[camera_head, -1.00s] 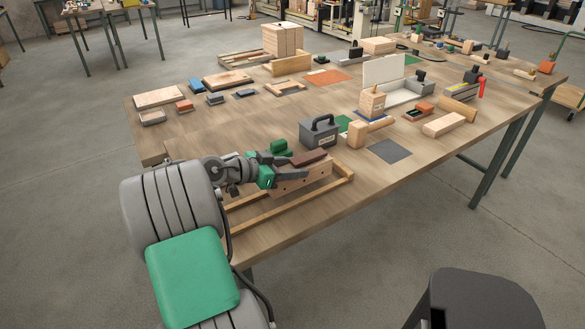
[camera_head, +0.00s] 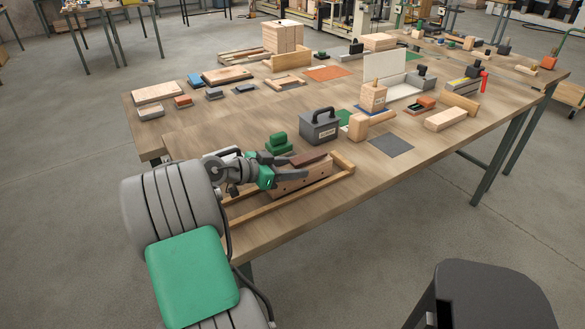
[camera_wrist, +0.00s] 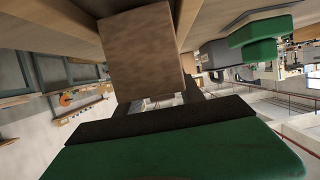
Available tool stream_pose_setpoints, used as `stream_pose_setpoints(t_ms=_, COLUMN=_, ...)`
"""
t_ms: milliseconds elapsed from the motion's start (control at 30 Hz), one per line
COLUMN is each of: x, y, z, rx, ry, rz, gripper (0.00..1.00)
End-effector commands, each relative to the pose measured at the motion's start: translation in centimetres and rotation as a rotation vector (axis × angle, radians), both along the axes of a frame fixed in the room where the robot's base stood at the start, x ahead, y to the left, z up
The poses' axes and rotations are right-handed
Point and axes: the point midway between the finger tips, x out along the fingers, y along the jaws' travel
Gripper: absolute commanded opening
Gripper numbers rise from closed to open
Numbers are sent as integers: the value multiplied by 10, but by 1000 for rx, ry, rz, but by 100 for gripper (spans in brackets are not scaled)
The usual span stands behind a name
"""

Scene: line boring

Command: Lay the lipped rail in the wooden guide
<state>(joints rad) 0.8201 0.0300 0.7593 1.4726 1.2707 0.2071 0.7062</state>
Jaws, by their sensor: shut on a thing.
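The wooden guide (camera_head: 256,213) is a low pale frame of strips lying along the front edge of the table. A wooden piece with dark holes in its side (camera_head: 292,185) is at the guide, below my gripper. A reddish-brown bar (camera_head: 309,158), apparently the top of the lipped rail, shows at the fingertips. My gripper (camera_head: 285,166) is shut on the rail, reaching in from the left. In the wrist view a brown block end (camera_wrist: 145,50) stands beyond the dark finger pad. Whether the rail touches the guide's floor is hidden.
A green stepped block (camera_head: 279,145) stands just behind my gripper. A dark grey box with a handle (camera_head: 319,128) stands behind the guide. A wooden block (camera_head: 358,127) and a grey mat (camera_head: 391,145) lie to the right. The table's left middle is clear.

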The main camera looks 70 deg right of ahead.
Motion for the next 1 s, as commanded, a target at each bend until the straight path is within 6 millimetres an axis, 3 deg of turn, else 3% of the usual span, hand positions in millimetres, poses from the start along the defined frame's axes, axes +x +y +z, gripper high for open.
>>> stream_pose_setpoints(t_ms=300, x=0, y=0, z=-10, rx=-2, ry=-1, rz=-1, gripper=0)
stream_pose_setpoints(t_ms=333, x=0, y=0, z=-8, rx=-2, ry=-1, rz=0, gripper=47)
stream_pose_setpoints(t_ms=600, x=0, y=0, z=-8, rx=-1, ry=0, rz=0, gripper=69)
stream_pose_setpoints(t_ms=800, x=0, y=0, z=-9, rx=0, ry=0, rz=0, gripper=71)
stream_pose_setpoints(t_ms=1000, x=0, y=0, z=-9, rx=1, ry=0, rz=0, gripper=87)
